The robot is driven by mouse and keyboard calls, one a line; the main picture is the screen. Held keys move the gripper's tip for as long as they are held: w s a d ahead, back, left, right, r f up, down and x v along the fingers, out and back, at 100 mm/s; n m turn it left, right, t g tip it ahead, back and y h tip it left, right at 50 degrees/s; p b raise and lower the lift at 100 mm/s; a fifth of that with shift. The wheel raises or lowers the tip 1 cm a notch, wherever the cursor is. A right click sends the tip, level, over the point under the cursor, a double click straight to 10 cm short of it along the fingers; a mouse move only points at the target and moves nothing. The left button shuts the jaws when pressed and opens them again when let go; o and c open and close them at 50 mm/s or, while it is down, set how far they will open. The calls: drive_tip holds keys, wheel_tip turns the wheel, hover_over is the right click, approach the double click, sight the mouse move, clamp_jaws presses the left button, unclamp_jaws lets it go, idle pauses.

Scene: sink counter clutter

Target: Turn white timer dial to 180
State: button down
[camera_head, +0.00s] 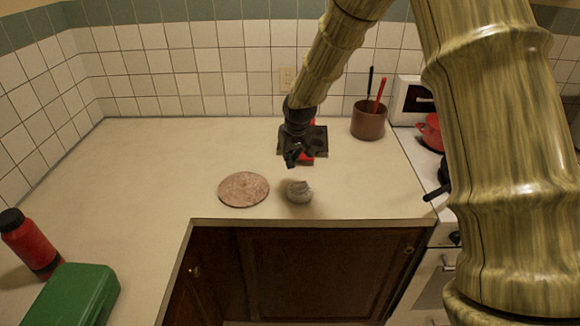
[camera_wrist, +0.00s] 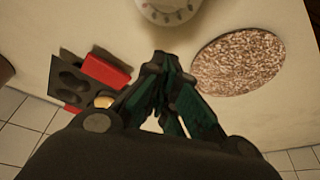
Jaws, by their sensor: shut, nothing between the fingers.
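The white timer (camera_head: 299,191) stands on the counter near its front edge. In the wrist view the timer (camera_wrist: 168,8) is cut off by the top edge, and small dark marks ring its face; I cannot read its setting. My gripper (camera_head: 292,160) is above the counter, behind the timer in the head view. In the wrist view the fingertips of my gripper (camera_wrist: 161,62) are together and empty, pointing toward the timer and apart from it.
A round speckled mat (camera_head: 243,189) lies left of the timer. A dark tray (camera_head: 318,139) with a red block (camera_head: 307,152) is behind my gripper. A brown utensil pot (camera_head: 368,121) and the stove (camera_head: 423,150) are at right. A green box (camera_head: 75,296) and red bottle (camera_head: 30,244) are at front left.

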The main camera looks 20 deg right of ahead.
sight(300, 184)
drive_tip(key=v, duration=0.3)
drive_tip(key=b+v, duration=0.1)
drive_tip(key=v, duration=0.1)
drive_tip(key=shift+d, duration=0.3)
drive_tip(key=c, duration=1.6)
unclamp_jaws()
drive_tip(key=shift+s+r+n, duration=0.2)
drive_tip(key=shift+n, duration=0.1)
drive_tip(key=shift+o, duration=0.8)
drive_tip(key=shift+s+a+n, duration=0.2)
drive_tip(key=shift+a+n, duration=0.05)
drive_tip(key=shift+n, duration=0.35)
drive_tip(key=s+a+n+g+h, duration=0.3)
drive_tip(key=s+n+h, duration=0.15)
drive_tip(key=n, duration=1.35)
drive_tip(key=shift+w+p+x, duration=0.15)
drive_tip(key=shift+p+x, duration=0.55)
drive_tip(key=shift+x, duration=2)
drive_tip(key=shift+w+p+x, duration=0.2)
drive_tip(key=shift+p+x, duration=0.5)
drive_tip(key=shift+x, duration=2.05)
drive_tip(key=shift+a, duration=0.15)
drive_tip(key=shift+c, duration=0.2)
